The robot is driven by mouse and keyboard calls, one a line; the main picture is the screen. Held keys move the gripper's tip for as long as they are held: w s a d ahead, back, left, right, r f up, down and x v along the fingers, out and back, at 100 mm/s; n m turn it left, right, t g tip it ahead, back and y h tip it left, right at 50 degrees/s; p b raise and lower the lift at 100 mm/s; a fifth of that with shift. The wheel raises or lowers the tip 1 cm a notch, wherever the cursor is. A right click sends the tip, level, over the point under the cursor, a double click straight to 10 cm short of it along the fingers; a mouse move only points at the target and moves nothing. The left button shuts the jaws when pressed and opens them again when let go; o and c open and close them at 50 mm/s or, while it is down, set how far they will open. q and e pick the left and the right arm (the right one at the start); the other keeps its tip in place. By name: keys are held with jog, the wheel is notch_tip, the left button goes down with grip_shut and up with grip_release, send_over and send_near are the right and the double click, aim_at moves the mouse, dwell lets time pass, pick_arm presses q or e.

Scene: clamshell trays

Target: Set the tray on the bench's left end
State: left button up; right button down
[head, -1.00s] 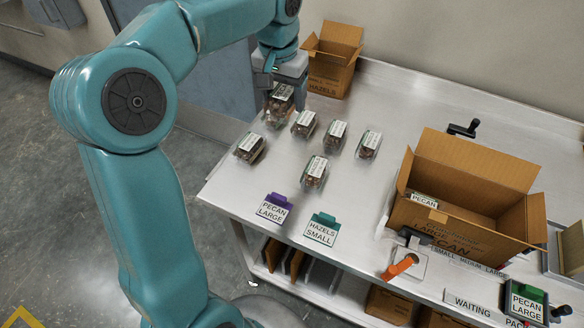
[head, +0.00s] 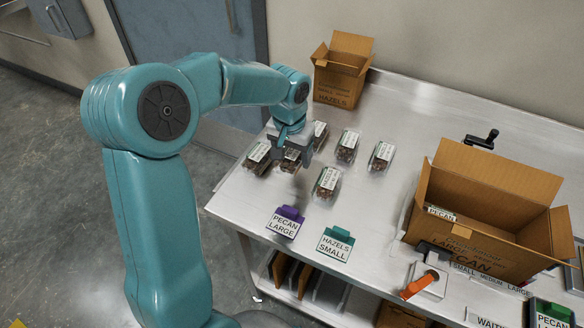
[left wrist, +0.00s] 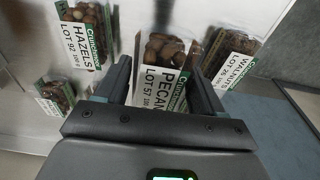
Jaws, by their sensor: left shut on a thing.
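My left gripper (head: 291,152) is shut on a clear clamshell tray of brown nuts (head: 291,164), over the bench's left end. In the left wrist view the held tray (left wrist: 163,75) reads PECAN, LOT 57, and sits between the two fingers. In the head view its upper part is hidden by the gripper. A dark shadow shows on the bench beside it; it looks slightly raised, but contact is hard to tell. The steel bench (head: 237,192) has bare metal along its left edge. My right gripper is not in view.
A clamshell (head: 257,157) lies close left of the held one; others (head: 347,145) lie behind and to the right. The wrist view shows WALNUTS (left wrist: 232,50) and HAZELS (left wrist: 85,35) labels. Purple (head: 286,222) and green (head: 336,243) signs stand in front. Open cartons (head: 342,72) (head: 490,190) stand farther off.

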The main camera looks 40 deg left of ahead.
aim_at(291, 152)
pick_arm(q)
jog(key=shift+a+f, duration=0.1)
jog(key=shift+f, duration=2.55)
jog(key=shift+f+b, duration=0.1)
jog(key=shift+b, duration=0.2)
jog(key=o, duration=1.1)
jog(key=r, duration=0.7)
jog(key=s+r+p, duration=0.1)
jog(key=r, duration=0.3)
jog(key=shift+s+d+r, duration=0.1)
jog(key=shift+d+r, duration=0.1)
jog(key=shift+r, duration=0.05)
jog(key=shift+s+r, duration=0.15)
jog(key=shift+r, duration=0.25)
